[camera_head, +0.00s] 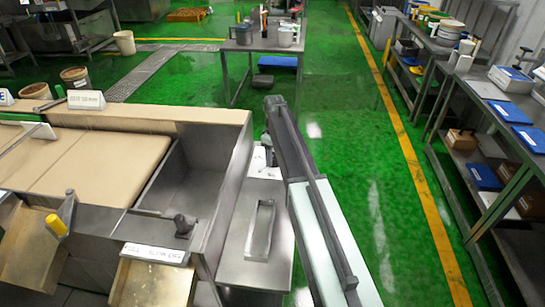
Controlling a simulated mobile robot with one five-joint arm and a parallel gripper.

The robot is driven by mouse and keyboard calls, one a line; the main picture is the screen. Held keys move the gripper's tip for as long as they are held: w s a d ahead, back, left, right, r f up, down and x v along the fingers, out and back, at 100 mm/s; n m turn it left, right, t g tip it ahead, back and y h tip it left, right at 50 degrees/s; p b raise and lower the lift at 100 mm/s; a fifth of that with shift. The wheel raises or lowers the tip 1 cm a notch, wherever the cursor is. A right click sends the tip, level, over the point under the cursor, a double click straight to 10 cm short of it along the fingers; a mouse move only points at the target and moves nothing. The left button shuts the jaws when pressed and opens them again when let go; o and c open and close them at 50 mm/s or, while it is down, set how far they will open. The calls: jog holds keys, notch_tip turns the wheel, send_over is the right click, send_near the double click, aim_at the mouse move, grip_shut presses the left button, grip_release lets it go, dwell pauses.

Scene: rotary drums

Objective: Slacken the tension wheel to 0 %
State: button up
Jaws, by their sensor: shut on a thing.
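My arm runs from the bottom right up to the right side of the belt machine (225,125). My gripper (267,150) is at its far end, low beside the machine's steel side wall. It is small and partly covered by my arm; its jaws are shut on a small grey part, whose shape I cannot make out. I cannot clearly identify the tension wheel or read its percentage. A dark knob (182,226) stands on the machine's front edge, apart from my gripper. A white label (155,253) is below it, too blurred to read.
A steel cabinet (235,247) with a slot on top stands between machine and arm. A yellow-handled lever (57,224) is at the left. A steel table (264,43) stands behind; shelving (500,130) lines the right. Green floor is clear right of my arm.

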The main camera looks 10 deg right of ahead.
aim_at(274, 155)
jog(key=shift+w, duration=0.15)
dwell(0.3)
jog(key=o, duration=1.4)
notch_tip(274, 155, up, 8)
jog(key=p, duration=0.8)
jog(key=shift+f, duration=0.15)
